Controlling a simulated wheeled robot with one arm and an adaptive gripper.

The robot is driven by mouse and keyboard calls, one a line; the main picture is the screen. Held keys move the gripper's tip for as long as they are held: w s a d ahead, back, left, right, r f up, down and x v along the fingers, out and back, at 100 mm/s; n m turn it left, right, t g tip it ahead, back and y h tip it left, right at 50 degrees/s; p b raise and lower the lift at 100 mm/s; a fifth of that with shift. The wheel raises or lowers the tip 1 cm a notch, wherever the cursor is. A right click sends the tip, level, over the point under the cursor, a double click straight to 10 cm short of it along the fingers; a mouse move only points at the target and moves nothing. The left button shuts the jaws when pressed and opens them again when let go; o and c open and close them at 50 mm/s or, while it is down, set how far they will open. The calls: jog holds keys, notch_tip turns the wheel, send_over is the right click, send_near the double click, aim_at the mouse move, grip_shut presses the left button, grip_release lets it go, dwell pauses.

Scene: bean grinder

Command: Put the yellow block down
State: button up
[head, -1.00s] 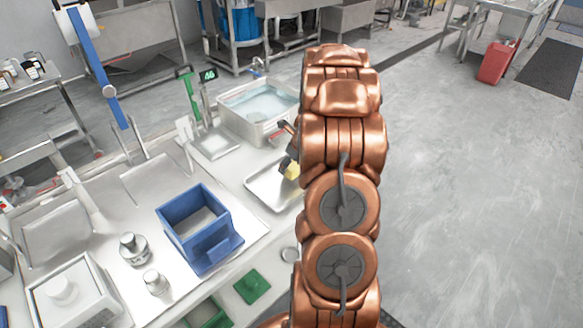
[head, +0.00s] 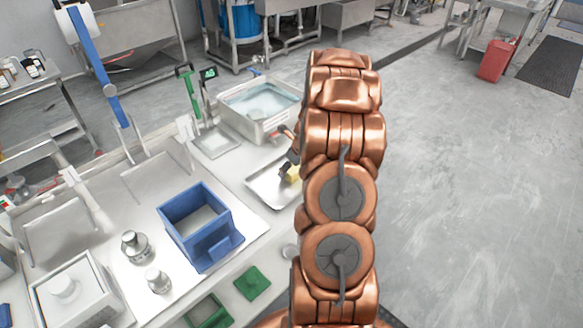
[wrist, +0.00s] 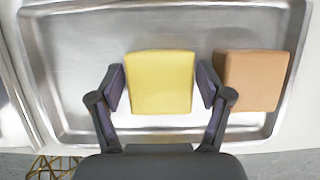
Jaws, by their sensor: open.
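The yellow block (wrist: 159,82) is between the two fingers of my gripper (wrist: 162,88) in the wrist view, over the metal tray (wrist: 85,50). The fingers are open, with a narrow gap at the block's right side; its left side is very close to the other finger. The block appears to rest on the tray floor.
A tan-orange block (wrist: 252,80) lies in the tray just right of my right finger. Left of the tray, in the head view, stands a blue open box (head: 197,225). A water-filled basin (head: 257,108) is behind the tray. The tray's left part is clear.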

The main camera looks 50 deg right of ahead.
jog(key=b+v, duration=0.2)
jog(key=v, duration=1)
jog(key=s+a+r+n+g+y, duration=0.1)
jog(key=s+a+r+n, duration=0.1)
jog(key=a+n, duration=0.55)
jog(key=s+a+r+n+g, duration=0.1)
jog(key=s+a+r+n, duration=0.3)
jog(key=a, duration=0.7)
jog(key=s+a+r+n+g+y, duration=0.1)
jog(key=a+n, duration=0.6)
jog(key=a, duration=0.2)
jog(key=s+a+n+g+h, duration=0.1)
jog(key=s+a+n, duration=0.4)
jog(key=s+n, duration=0.4)
jog(key=s+a+n+g+h, duration=0.1)
jog(key=s+a+n, duration=0.3)
jog(key=s+n, duration=0.4)
jog(key=shift+s+a+r+n+g, duration=0.4)
jog(key=shift+s+g, duration=0.2)
jog(key=shift+s, duration=0.25)
